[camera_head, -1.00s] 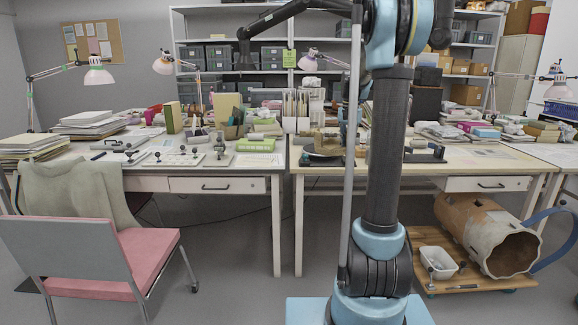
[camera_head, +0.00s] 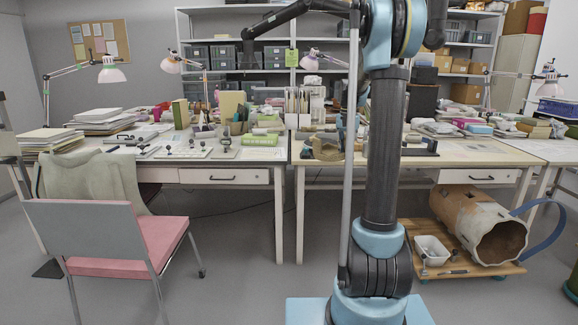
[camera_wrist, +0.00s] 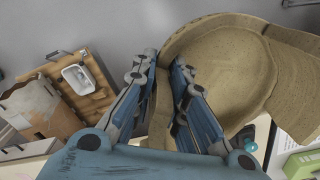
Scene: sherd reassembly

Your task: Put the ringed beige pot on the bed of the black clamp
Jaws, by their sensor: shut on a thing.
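The beige pot (camera_wrist: 235,65) fills much of the wrist view, its wide round inside facing the camera, with faint rings on its wall. My gripper (camera_wrist: 164,74) is shut on its wall, one blue-grey finger on each side. In the head view the pot (camera_head: 326,149) shows as a small tan shape left of my arm column, with a bit of blue finger above it. A dark, low device on the right table, just right of my arm, looks like the black clamp (camera_head: 420,150). My arm hides part of that area, and the clamp's bed cannot be made out.
The left table (camera_head: 235,178) carries small tools, books and a green box (camera_head: 259,140). A pink chair (camera_head: 95,235) stands before it. A wooden trolley (camera_head: 490,271) with a white tub (camera_head: 433,250) and large brown cylinder (camera_head: 475,222) sits at right. The floor between is clear.

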